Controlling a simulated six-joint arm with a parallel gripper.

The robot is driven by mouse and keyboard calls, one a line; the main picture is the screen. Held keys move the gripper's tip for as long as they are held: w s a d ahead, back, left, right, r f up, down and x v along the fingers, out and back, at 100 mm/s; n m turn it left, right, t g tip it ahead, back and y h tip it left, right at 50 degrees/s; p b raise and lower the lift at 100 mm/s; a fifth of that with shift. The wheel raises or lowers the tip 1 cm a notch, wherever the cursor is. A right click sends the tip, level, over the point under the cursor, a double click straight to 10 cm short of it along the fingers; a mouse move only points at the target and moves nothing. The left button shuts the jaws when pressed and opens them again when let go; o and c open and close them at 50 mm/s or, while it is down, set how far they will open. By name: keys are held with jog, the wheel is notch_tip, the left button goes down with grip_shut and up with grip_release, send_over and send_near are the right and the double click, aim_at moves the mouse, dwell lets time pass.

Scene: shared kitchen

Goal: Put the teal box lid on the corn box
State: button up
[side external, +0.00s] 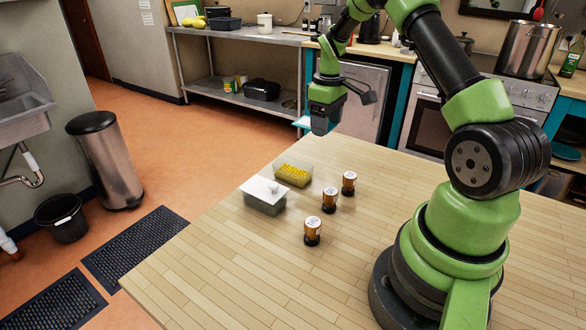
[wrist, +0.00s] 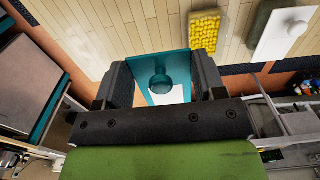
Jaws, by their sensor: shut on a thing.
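The teal box lid (wrist: 172,60) is between the two fingers of my gripper (wrist: 163,82) in the wrist view, with its round knob facing the camera. In the side external view my gripper (side external: 322,120) is raised beyond the table's far edge, and a strip of the lid shows to its left. My gripper is shut on the lid. The corn box (side external: 293,173) is a clear, open-topped box of yellow corn on the table, below and left of my gripper. It also shows at the top of the wrist view (wrist: 205,32), apart from the lid.
A box with a white lid (side external: 264,188) stands close beside the corn box. Three amber jars (side external: 312,230) with white tops stand to the right. The wooden table (side external: 240,270) is clear at the front. A metal shelf, oven and counter stand behind.

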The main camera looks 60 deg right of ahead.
notch_tip(320, 180, up, 2)
send_over(304, 162)
jog(key=s+a, duration=0.2)
jog(key=f, duration=0.5)
jog(key=shift+w+a, duration=0.2)
jog(key=shift+a, duration=0.1)
jog(key=shift+f, duration=2.1)
jog(key=shift+f, duration=0.45)
jog(key=o, duration=0.9)
